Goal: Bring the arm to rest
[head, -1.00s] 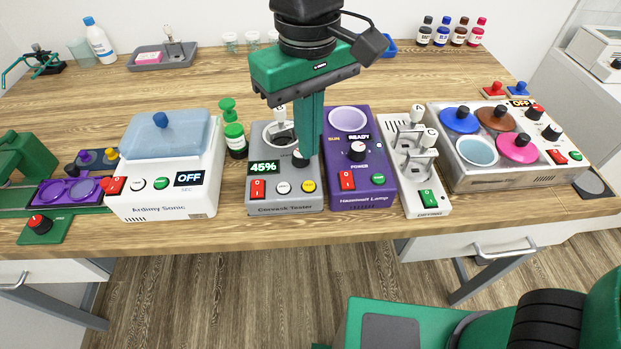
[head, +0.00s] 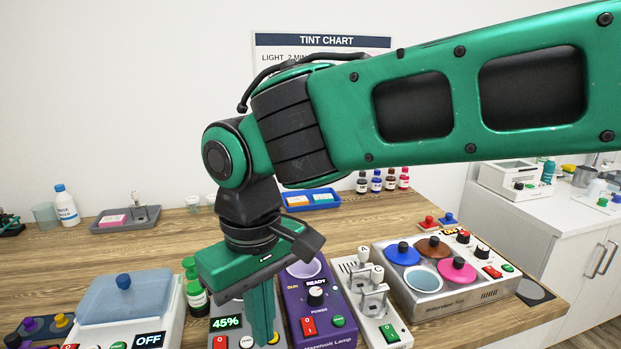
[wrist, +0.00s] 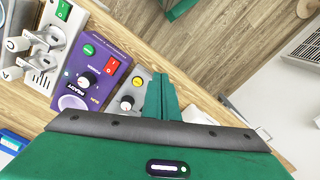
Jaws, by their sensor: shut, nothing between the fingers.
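My gripper (head: 261,316) points down in the head view, its green fingers together with nothing between them. It hangs over or in front of the grey tester (head: 226,322), whose display reads 45%, and hides part of it. I cannot tell how high above the tester the fingertips are. In the wrist view my gripper (wrist: 162,98) shows shut at the centre, with the tester's knob (wrist: 127,102) just left of the fingers. My green arm crosses the upper right of the head view.
The purple lamp unit (head: 325,305) reading READY stands right of the gripper. Beyond it are a white switch unit (head: 386,333) and a bath with several coloured lids (head: 462,300).

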